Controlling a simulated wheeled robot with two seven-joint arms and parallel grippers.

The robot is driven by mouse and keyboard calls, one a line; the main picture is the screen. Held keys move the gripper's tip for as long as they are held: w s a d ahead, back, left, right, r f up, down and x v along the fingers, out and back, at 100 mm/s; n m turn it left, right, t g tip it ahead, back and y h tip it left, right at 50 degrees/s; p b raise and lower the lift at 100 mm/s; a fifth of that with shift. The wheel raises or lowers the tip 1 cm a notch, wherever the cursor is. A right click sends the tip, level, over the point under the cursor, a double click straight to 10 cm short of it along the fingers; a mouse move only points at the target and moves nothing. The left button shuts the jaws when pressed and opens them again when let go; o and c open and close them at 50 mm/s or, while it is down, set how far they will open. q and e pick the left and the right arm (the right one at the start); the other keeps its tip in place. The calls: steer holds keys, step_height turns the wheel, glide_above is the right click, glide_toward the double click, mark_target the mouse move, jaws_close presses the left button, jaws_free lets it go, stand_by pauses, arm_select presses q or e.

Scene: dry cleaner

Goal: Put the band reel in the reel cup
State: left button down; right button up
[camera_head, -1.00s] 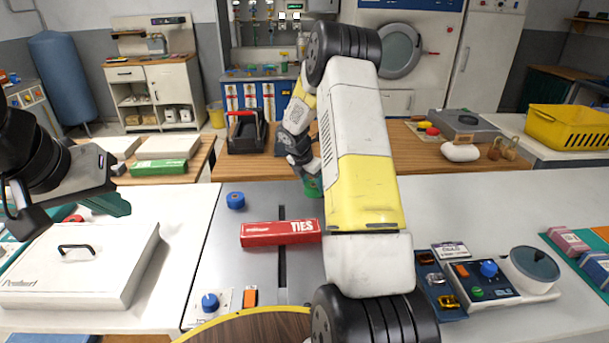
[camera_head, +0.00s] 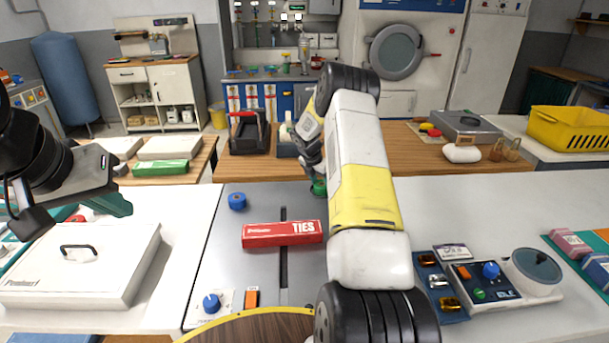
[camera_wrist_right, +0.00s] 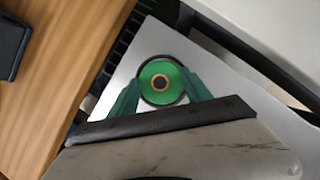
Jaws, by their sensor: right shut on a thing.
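The green band reel (camera_wrist_right: 160,82), with a tan ring at its centre, lies between the green fingers of my right gripper (camera_wrist_right: 159,92), which is shut on it. A dark rim shows around the reel; I cannot tell whether it is part of the reel or a cup. In the head view a bit of green (camera_head: 319,187) shows at the end of my right arm, near the far edge of the grey worktop; the arm hides most of it. My left gripper (camera_head: 114,204) is above the left counter, away from the reel; its jaw opening is unclear. I cannot pick out the reel cup.
A blue reel-like piece (camera_head: 237,201) and a red TIES box (camera_head: 282,233) lie on the grey worktop (camera_head: 225,260). A white lidded case (camera_head: 80,265) is at left. A control panel with a round pot (camera_head: 535,268) is at right. A black caddy (camera_head: 247,133) stands behind.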

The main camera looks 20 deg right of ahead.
steer(key=o, duration=1.4)
steer(key=shift+f, duration=0.1)
steer(key=s+a+r+m, duration=0.1)
steer(key=s+a+r, duration=0.2)
steer(key=r, duration=0.4)
steer(key=s+a+r+m, duration=0.2)
steer(key=r, duration=0.5)
steer(key=s+a+r+m, duration=0.1)
steer(key=s+a+r, duration=0.2)
steer(key=r, duration=0.4)
steer(key=s+a+r+m+t+y, duration=0.1)
steer(key=s+a+r+m, duration=0.15)
steer(key=s+r, duration=0.25)
steer(key=s+a+r+m+t+y, duration=0.1)
steer(key=s+a+r+m, duration=0.1)
steer(key=s+r+m, duration=0.3)
steer(key=s+a+m+y, duration=0.1)
steer(key=s+a+m, duration=0.2)
steer(key=s, duration=0.5)
steer(key=s+a+r+m+t+y, duration=0.1)
steer(key=s+a+m, duration=0.2)
steer(key=s+m, duration=0.2)
steer(key=s+a+m+y, duration=0.2)
steer(key=s+a+m, duration=0.1)
steer(key=s, duration=0.7)
steer(key=shift+s+r+m+t, duration=0.35)
steer(key=shift+m+t, duration=0.05)
steer(key=shift+m, duration=0.05)
